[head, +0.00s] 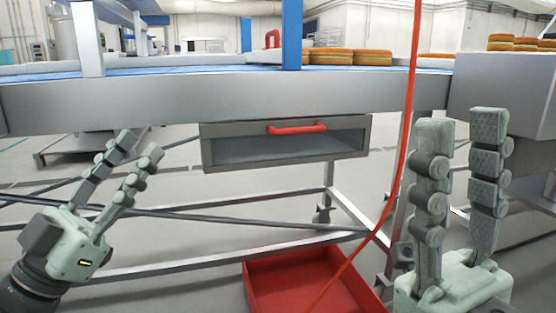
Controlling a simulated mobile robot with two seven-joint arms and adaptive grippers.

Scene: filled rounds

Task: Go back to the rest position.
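My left gripper (141,146) is at the left, tilted up and to the right, below the long grey table edge. Its two fingers stand apart with nothing between them. My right gripper (461,118) is at the lower right and points straight up. Its two fingers are spread wide and empty, in front of the table's right part. Neither gripper holds a thing. The wrist of the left arm shows at the lower left corner; most of both arms is out of view.
A conveyor table (200,98) crosses the view, with filled rounds (345,57) on top. A grey drawer (285,152) with a red handle (297,128) hangs below. A red tray (290,283) lies low in the middle. A red cable (398,170) hangs left of my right gripper.

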